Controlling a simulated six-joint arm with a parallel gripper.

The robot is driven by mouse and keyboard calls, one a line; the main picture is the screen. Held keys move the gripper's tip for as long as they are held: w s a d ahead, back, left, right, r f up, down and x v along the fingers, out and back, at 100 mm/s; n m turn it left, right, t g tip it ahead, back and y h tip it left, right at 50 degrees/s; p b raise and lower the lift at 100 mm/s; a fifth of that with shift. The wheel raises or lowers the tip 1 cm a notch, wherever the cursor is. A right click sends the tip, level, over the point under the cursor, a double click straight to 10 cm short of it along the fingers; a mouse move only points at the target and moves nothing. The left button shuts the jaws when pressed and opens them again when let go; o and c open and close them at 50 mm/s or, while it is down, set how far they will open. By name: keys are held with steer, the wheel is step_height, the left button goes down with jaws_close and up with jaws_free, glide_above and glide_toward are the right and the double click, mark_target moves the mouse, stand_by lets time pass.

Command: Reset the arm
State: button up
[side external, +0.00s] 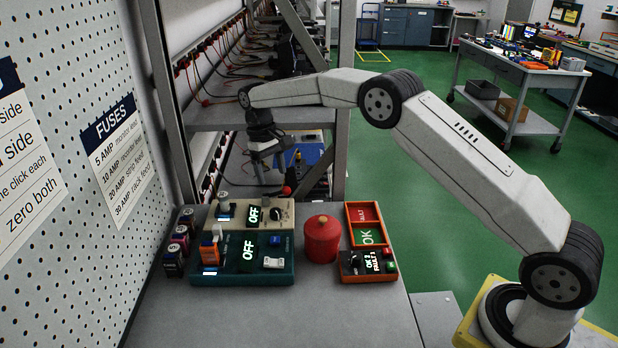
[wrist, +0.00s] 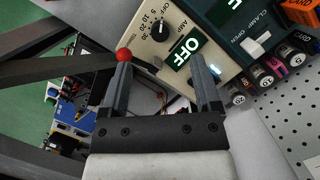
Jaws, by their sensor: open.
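My gripper (side external: 268,160) hangs from my arm behind the bench, pointing down, near the far edge of the grey worktop. In the wrist view my gripper (wrist: 165,90) shows two dark fingers spread apart with nothing held between them. A beige panel box (side external: 238,214) with a dial and a lit OFF display stands just beyond the fingertips. A red ball-topped lever (side external: 286,190) is at that box's right side; its red ball (wrist: 124,55) appears beside the left fingertip in the wrist view. I cannot tell whether they touch.
A teal box (side external: 222,272) with another OFF display stands in front of the beige one. A red canister (side external: 321,240) and an orange-framed OK/fault panel (side external: 368,236) are to the right. Small fuse cylinders (side external: 175,258) stand left by the pegboard (side external: 60,120). The front worktop (side external: 300,315) is clear.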

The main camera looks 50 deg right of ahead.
steer(key=s+f+t, duration=0.1)
steer(key=s+t, duration=0.4)
steer(key=s, duration=2.5)
steer(key=shift+a+f, duration=0.3)
steer(key=shift+a, duration=0.15)
